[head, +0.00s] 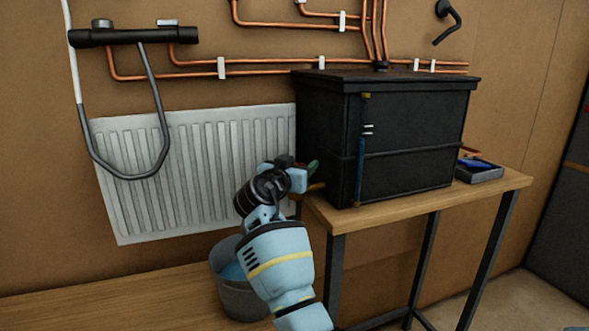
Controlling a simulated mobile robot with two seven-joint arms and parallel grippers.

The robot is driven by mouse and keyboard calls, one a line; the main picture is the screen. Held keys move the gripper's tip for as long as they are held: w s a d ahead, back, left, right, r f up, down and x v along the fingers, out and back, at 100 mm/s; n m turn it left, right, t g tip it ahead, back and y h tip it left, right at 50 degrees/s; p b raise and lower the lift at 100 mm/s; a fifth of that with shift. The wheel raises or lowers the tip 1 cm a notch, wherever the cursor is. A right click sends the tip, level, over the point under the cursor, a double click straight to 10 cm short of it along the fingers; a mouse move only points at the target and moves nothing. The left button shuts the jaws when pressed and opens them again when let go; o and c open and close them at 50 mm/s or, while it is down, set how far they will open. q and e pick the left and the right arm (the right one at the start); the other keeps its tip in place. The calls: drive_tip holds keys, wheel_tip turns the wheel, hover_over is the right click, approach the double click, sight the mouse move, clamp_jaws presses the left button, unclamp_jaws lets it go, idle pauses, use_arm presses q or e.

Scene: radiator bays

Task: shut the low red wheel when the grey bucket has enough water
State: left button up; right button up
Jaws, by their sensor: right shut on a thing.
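My right gripper (292,172) is at the lower left corner of the black tank, beside the radiator. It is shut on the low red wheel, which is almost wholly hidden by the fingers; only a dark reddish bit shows. A green piece (313,168) and a short brass pipe end (317,187) show just right of the fingers. The grey bucket (240,298) stands below, partly behind my right arm. Blue water shows inside it, below the rim; its exact level is partly hidden. No stream is visible. My left gripper is not in view.
The black tank (415,135) stands on a wooden table (420,205), with an upright blue gauge tube (362,150) on its front. A small dark tray (479,171) lies right of it. A white radiator (200,170) and copper pipes (275,65) are on the wall.

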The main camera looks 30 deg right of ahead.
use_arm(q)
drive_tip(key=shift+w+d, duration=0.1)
use_arm(e)
drive_tip(key=o, duration=1)
drive_tip(key=shift+a, duration=0.1)
drive_tip(key=shift+s+a, duration=0.15)
drive_tip(key=shift+a, duration=0.15)
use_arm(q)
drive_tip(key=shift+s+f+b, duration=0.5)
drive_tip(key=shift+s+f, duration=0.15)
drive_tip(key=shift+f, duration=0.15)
use_arm(e)
drive_tip(key=v, duration=0.7)
